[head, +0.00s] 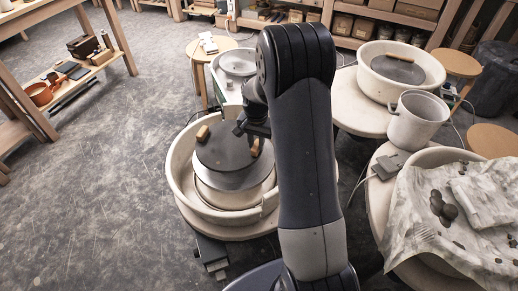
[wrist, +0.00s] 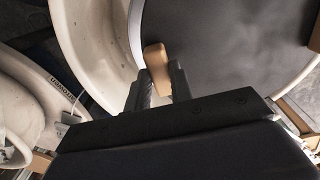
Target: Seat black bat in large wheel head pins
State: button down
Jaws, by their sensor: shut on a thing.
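The black bat (head: 226,158) is a dark round disc with two tan grip blocks on its rim. It lies over the grey wheel head (head: 232,182) inside the cream splash pan (head: 181,177) of the large wheel. The bat looks about level; I cannot tell whether it touches the wheel head or hangs just above it. The pins are hidden beneath it. My gripper (head: 254,140) is at the bat's right rim, shut on the tan grip block (wrist: 157,68). The bat (wrist: 220,40) fills the upper right of the wrist view. The far tan block (head: 203,132) is free.
A second wheel (head: 437,65) with a pale basin stands at the back right. A grey mug-like pitcher (head: 415,120) and a cloth-covered wheel (head: 420,215) are at the right. A smaller wheel (head: 238,62) stands behind. A wooden shelf is at the left. The floor at left is clear.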

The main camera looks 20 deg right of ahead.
jog(key=shift+w+d+r+m+b, duration=0.25)
jog(key=shift+d+r+m+b, duration=0.2)
jog(key=shift+r, duration=0.2)
jog(key=shift+a, duration=0.1)
jog(key=shift+f, duration=0.2)
jog(key=shift+f+b, duration=1.6)
jog(key=shift+f, duration=1.05)
jog(key=shift+f, duration=0.2)
jog(key=shift+f+b, duration=0.6)
jog(key=shift+f, duration=0.55)
jog(key=shift+r, duration=0.1)
jog(key=c, duration=1.2)
grip_release()
jog(key=shift+s, duration=0.1)
